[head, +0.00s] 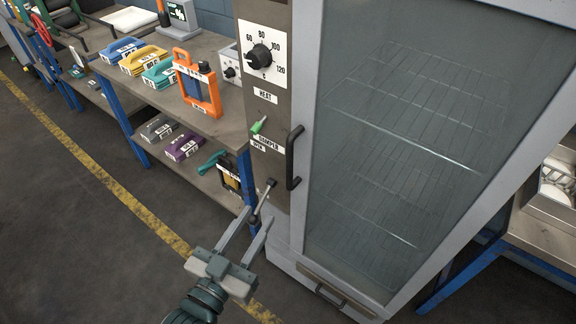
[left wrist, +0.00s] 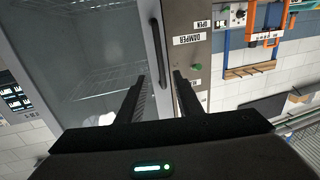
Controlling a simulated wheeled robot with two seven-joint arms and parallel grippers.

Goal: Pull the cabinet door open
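The tall cabinet has a grey-framed glass door (head: 400,150) that looks closed, with wire racks behind the glass. Its black vertical handle (head: 293,158) is on the door's left edge in the head view. My left gripper (head: 257,216) is open and empty, below and left of the handle. In the left wrist view the handle (left wrist: 157,50) stands ahead of my left gripper (left wrist: 160,80), in line with the gap between its fingers; they look apart from it. The door glass (left wrist: 90,60) lies to the left there. My right gripper is not in view.
Floor in front is clear. Another table (head: 540,235) stands right.

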